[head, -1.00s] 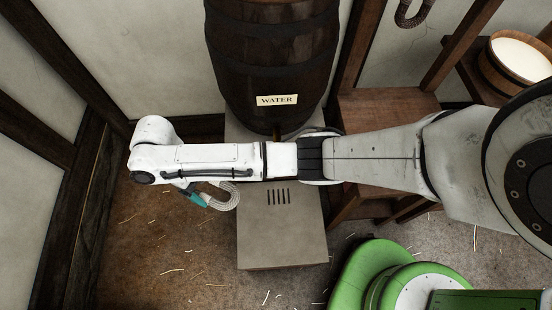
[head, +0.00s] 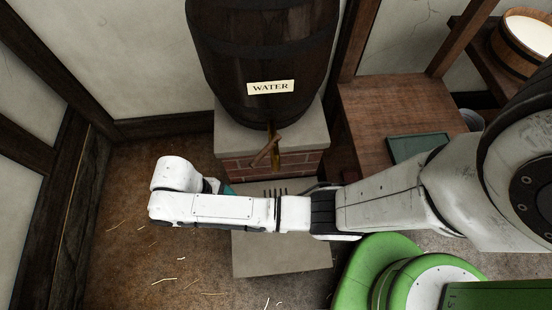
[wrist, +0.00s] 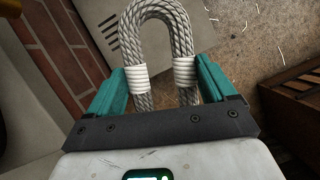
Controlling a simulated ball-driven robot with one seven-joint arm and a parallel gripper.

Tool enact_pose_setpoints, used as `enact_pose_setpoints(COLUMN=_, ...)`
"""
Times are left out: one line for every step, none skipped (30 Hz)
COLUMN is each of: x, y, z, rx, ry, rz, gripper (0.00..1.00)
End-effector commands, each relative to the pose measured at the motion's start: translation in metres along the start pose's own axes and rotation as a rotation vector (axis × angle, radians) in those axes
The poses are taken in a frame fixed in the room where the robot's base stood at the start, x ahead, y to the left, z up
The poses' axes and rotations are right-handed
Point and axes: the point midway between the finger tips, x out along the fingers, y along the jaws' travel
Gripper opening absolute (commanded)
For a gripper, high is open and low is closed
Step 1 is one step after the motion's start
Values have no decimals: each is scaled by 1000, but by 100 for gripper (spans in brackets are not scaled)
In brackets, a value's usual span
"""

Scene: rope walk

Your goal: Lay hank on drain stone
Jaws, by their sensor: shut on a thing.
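My gripper (wrist: 162,74) has teal fingers and is shut on the hank (wrist: 155,15), a grey-white rope bent in a loop with pale whipping bands. The loop sticks out beyond the fingers. The drain stone (head: 282,256) is a pale grey slab with dark slots on the floor in front of the barrel; in the wrist view the slab (wrist: 95,12) shows behind the hank. In the head view my arm crosses over the stone and hides the hank; only a teal bit of my gripper (head: 228,189) shows, near the stone's back left corner. I cannot tell the hank's height above the stone.
A dark water barrel (head: 262,55) with a wooden tap (head: 265,150) stands on a brick plinth (head: 285,165) behind the stone. A wooden bench (head: 390,110) with a green tray (head: 420,147) is to the right. Open floor (head: 130,260) with straw lies to the left.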

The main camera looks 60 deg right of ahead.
Motion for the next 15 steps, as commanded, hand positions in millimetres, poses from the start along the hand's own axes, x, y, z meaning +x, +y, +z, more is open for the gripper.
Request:
enact_pose_setpoints(x=6, y=-2, z=1, rx=-4, ry=-3, rz=1, gripper=52)
enact_pose_setpoints(x=8, y=-2, z=2, rx=-7, ry=-4, rz=2, gripper=52)
enact_pose_setpoints(x=14, y=-1, z=4, rx=-10, ry=-5, rz=3, gripper=52)
enact_pose_setpoints(x=32, y=-1, z=7, rx=-20, ry=-9, rz=4, gripper=52)
enact_pose_setpoints(x=42, y=0, z=10, rx=-29, ry=-9, rz=8, gripper=52)
enact_pose_setpoints(x=55, y=1, z=16, rx=-42, ry=-9, rz=13, gripper=52)
enact_pose_setpoints(x=65, y=2, z=20, rx=-52, ry=-9, rz=17, gripper=52)
enact_pose_setpoints(x=76, y=4, z=25, rx=-64, ry=-9, rz=22, gripper=52)
enact_pose_setpoints(x=90, y=6, z=33, rx=-79, ry=-10, rz=29, gripper=52)
enact_pose_setpoints(x=102, y=8, z=39, rx=-91, ry=-10, rz=34, gripper=52)
enact_pose_setpoints(x=114, y=11, z=46, rx=-104, ry=-10, rz=39, gripper=52)
enact_pose_setpoints(x=129, y=14, z=56, rx=-122, ry=-10, rz=47, gripper=52)
enact_pose_setpoints(x=140, y=18, z=64, rx=-137, ry=-10, rz=54, gripper=52)
enact_pose_setpoints(x=151, y=21, z=72, rx=-151, ry=-10, rz=60, gripper=52)
enact_pose_setpoints(x=164, y=26, z=82, rx=-169, ry=-9, rz=69, gripper=52)
